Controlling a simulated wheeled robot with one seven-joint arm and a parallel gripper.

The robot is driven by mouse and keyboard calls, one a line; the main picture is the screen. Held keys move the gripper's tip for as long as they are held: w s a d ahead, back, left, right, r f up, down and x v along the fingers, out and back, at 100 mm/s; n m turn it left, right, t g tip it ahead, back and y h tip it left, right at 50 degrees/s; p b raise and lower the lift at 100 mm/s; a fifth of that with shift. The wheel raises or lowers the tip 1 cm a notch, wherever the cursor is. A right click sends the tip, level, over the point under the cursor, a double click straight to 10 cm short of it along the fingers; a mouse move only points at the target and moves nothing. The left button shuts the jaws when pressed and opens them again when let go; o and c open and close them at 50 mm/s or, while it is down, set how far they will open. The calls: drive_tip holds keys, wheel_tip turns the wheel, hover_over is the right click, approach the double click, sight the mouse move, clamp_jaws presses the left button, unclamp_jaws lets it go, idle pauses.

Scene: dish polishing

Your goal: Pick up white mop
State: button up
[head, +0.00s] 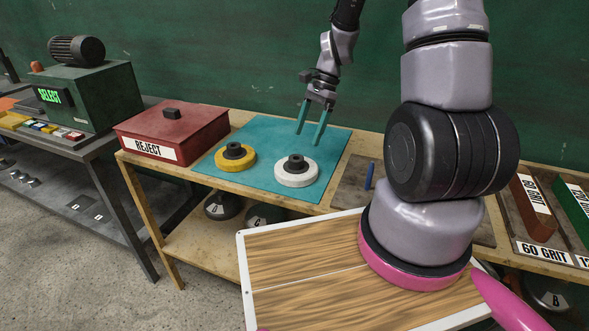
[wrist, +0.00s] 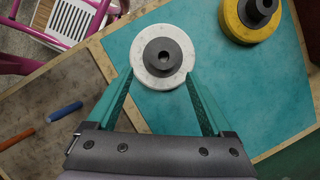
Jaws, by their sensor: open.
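The white mop (head: 296,172) is a round white pad with a dark grey hub, lying on the teal mat (head: 258,189) in the head view. In the wrist view the white mop (wrist: 148,72) lies ahead of the fingertips, near the mat's edge. My gripper (head: 308,142) is open and empty, with two teal fingers pointing down above the mat, behind the white mop in the head view. In the wrist view my gripper (wrist: 162,78) has its fingers spread to either side of the white mop's near part.
A yellow mop (head: 235,158) sits left of the white one. A red REJECT box (head: 173,132) stands at the table's left end. Bare mat lies around the mops.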

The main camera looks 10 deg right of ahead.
sight(298, 156)
drive_tip(key=x, duration=0.8)
drive_tip(key=shift+w+a+f, duration=0.15)
drive_tip(key=shift+w+f, duration=0.05)
drive_tip(key=shift+w, duration=0.05)
clamp_jaws()
